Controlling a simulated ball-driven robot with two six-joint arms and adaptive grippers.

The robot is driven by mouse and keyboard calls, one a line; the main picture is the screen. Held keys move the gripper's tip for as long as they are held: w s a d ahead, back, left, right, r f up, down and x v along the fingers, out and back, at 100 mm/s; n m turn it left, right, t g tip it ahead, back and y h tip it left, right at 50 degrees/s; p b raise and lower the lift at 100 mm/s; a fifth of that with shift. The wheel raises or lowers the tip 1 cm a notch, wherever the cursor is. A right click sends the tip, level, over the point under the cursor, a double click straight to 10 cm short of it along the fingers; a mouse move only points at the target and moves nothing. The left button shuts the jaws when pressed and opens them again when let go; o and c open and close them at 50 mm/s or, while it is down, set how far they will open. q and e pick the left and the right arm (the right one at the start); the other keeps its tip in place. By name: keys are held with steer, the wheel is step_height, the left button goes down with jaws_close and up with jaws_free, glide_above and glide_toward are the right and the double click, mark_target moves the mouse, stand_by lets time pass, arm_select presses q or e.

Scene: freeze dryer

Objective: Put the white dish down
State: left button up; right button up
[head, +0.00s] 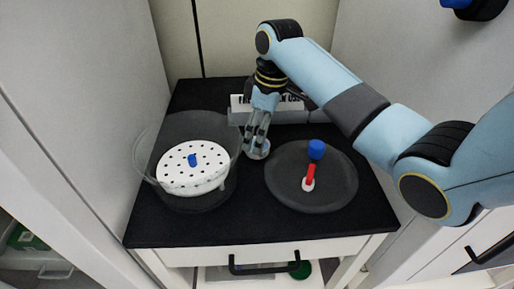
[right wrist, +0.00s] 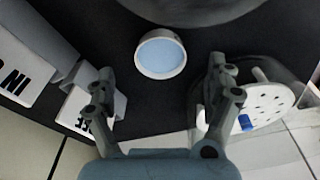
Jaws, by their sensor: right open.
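The white dish (right wrist: 161,54) is small and round, with a pale blue inside. It appears to rest on the black top, between the glass vessel and the dark round plate. In the head view the dish (head: 259,155) shows partly behind my fingertips. My right gripper (head: 257,138) points down at it. In the right wrist view my right gripper (right wrist: 162,95) has its fingers spread wide, with nothing between them; the dish lies beyond the fingertips, apart from both. My left gripper is not in view.
A clear vessel (head: 146,143) at left holds a white perforated disc (head: 180,173) with a blue knob. A dark round plate (head: 335,190) at right carries a red and blue valve (head: 310,176). A lettered sign (head: 240,103) stands behind my gripper. The black top (head: 245,222) is clear in front.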

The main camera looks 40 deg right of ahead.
step_height(320, 180, down, 3)
steer(key=shift+w+a+r, duration=0.1)
steer(key=shift+w+a, duration=0.05)
steer(key=shift+w+f, duration=0.1)
steer(key=shift+f, duration=0.4)
steer(key=shift+c, duration=1.2)
steer(key=c, duration=1.1)
step_height(320, 180, up, 18)
steer(key=f+p, duration=0.1)
steer(key=p, duration=0.1)
step_height(320, 180, down, 6)
steer(key=b, duration=0.5)
steer(key=shift+r+b, duration=0.15)
steer(key=shift+b, duration=0.25)
